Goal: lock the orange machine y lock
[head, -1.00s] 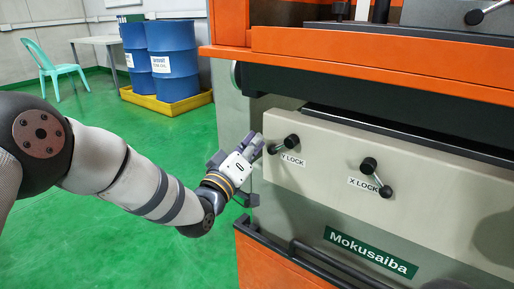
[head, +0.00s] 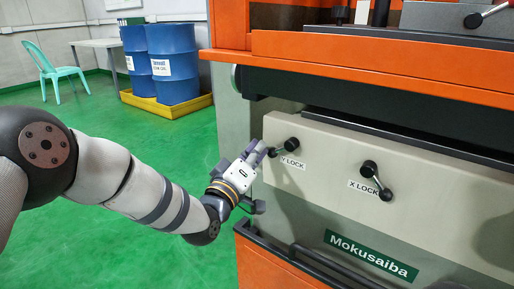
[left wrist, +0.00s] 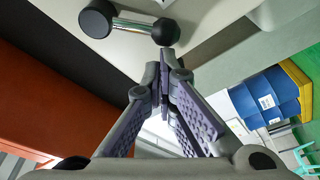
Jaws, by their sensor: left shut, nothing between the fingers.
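The Y lock (head: 284,148) is a lever with black knobs on the machine's beige front panel, above a "Y LOCK" label (head: 292,162). In the left wrist view the lever (left wrist: 132,24) lies near the top, a black knob at each end. My left gripper (head: 262,150) is shut and empty at the lever's left end. In the left wrist view its fingertips (left wrist: 166,58) are just below the smaller knob (left wrist: 166,31); I cannot tell whether they touch it. My right gripper is not in view.
The X lock lever (head: 376,178) is to the right on the same panel. The orange machine ledge (head: 380,62) juts out above, and a dark rail (head: 330,268) runs below. Blue drums (head: 172,65) on a yellow pallet stand behind left. The green floor is open at left.

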